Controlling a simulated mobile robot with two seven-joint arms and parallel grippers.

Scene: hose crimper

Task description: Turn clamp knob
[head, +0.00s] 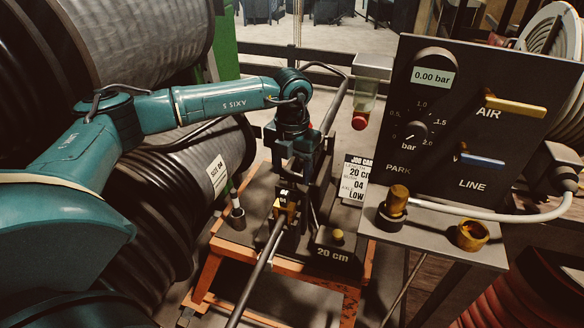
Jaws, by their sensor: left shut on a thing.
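My left gripper (293,178) reaches down from the upper left to the top of the small hose clamp (285,207) on the orange-framed bench. The clamp shows a dark block with brass-yellow parts, and a dark hose (259,270) runs from it toward the lower left. My left gripper is shut at the clamp's top, on what appears to be the clamp knob. The knob itself is hidden by the fingers, so its turn angle cannot be told. My right gripper is not in view.
The black control panel (450,110), reading 0.00 bar, and a shelf with brass fittings (472,234) bound the right side. Large hose reels (130,50) crowd the left.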

